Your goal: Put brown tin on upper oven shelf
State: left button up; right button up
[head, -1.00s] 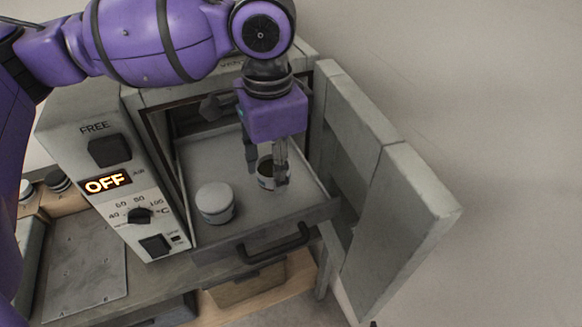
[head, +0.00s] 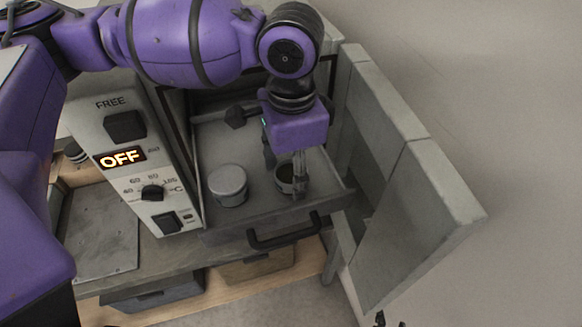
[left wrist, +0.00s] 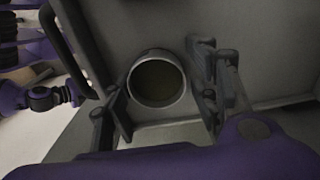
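The tin (head: 285,181) is a small round open-topped can with a pale grey rim and a dark olive-brown inside. It stands upright on the pulled-out upper oven shelf (head: 262,210), right of a lidded pot. My left gripper (head: 285,174) points down over it with one finger on each side. In the left wrist view the tin (left wrist: 158,82) sits between the spread fingers, with a gap to the right finger; contact at the left finger is unclear. Small dark tips at the bottom edge of the head view may be my right gripper.
A grey pot with a pale lid (head: 228,185) stands on the shelf close left of the tin. The oven door (head: 415,200) hangs open at the right. The control panel (head: 135,165) reads OFF. A black handle (head: 287,232) fronts the shelf.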

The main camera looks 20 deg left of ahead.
aim_at(291, 174)
pick_arm(q)
jog(key=shift+s, duration=0.1)
notch_tip(291, 174, up, 12)
jog(key=shift+r, duration=0.25)
dwell(0.4)
dwell(1.1)
